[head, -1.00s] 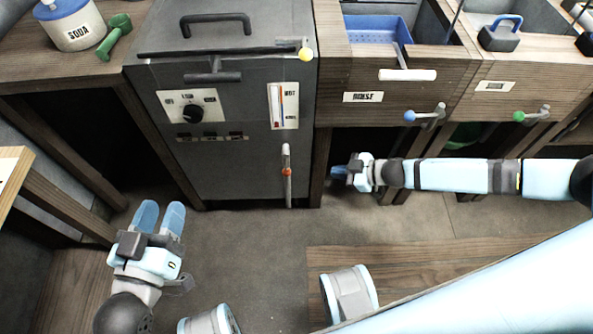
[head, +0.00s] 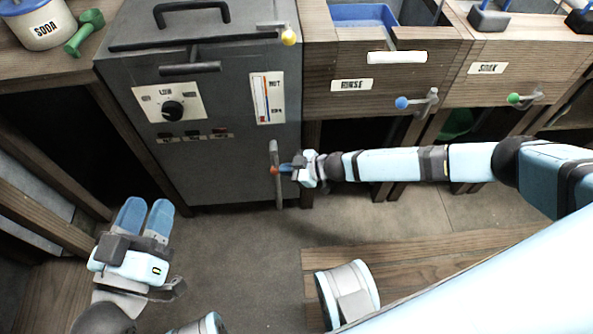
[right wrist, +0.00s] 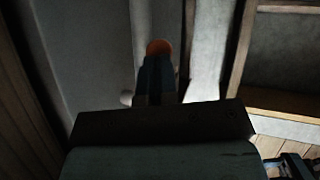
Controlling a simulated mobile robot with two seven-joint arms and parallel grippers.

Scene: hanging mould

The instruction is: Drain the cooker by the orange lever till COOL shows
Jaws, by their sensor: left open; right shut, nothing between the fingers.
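The grey cooker (head: 235,160) stands at the centre left with its lid down. A gauge (head: 267,98) on its front reads HOT at the top; its lower label is too small to read surely. The orange lever (head: 274,170) sits on the grey upright pipe at the cooker's lower right. My right gripper (head: 284,169) is shut and empty, its tips at the lever; I cannot tell whether they touch. In the right wrist view the orange end (right wrist: 158,47) shows just beyond the shut fingers (right wrist: 157,78). My left gripper (head: 145,217) is open and empty, low at the left.
The wooden rinse tub (head: 340,50) and soak tub (head: 510,65) are right of the cooker, with blue (head: 402,103) and green (head: 514,98) knobs. The floor before the cooker is clear.

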